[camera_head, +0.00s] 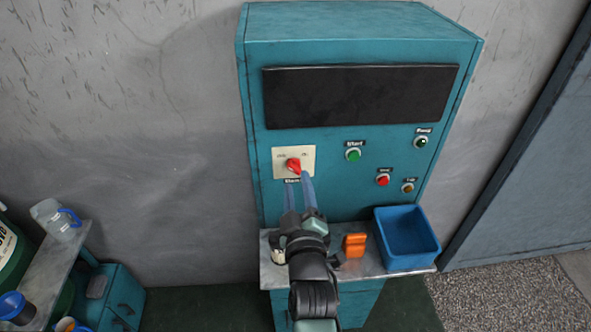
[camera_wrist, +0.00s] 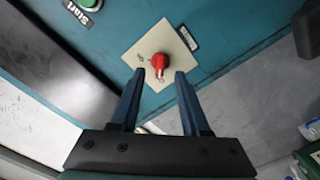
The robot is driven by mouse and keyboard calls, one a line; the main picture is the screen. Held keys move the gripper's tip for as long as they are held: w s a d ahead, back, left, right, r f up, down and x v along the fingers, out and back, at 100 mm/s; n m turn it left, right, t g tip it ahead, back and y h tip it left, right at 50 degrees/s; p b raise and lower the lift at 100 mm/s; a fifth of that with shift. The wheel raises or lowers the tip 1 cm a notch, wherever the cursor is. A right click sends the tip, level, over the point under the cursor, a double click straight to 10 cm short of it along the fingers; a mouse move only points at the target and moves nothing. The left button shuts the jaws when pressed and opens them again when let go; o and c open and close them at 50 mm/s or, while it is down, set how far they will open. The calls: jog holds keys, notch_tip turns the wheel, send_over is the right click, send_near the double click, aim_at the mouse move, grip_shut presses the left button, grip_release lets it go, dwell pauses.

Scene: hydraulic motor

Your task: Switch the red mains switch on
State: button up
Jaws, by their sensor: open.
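The red mains switch (camera_head: 294,164) sits on a cream square plate (camera_head: 280,170) at the lower left of the teal cabinet's front. In the wrist view the red knob (camera_wrist: 160,62) shows just beyond and between my fingertips. My gripper (camera_head: 298,178) is open, with its two blue fingers pointing up toward the switch from below. In the wrist view my gripper (camera_wrist: 160,74) has a clear gap between its fingertips, with nothing held. I cannot tell whether the fingertips touch the knob.
The teal cabinet (camera_head: 350,40) has a dark screen (camera_head: 360,95), a green start button (camera_head: 353,154) and several smaller buttons to the right. On the ledge below stand an orange object (camera_head: 355,245) and a blue bin (camera_head: 408,236). A shelf with a jug (camera_head: 58,220) is at left.

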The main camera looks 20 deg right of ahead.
aim_at(295, 172)
jog(key=shift+p+x, duration=0.35)
jog(key=shift+x, duration=1.4)
grip_shut()
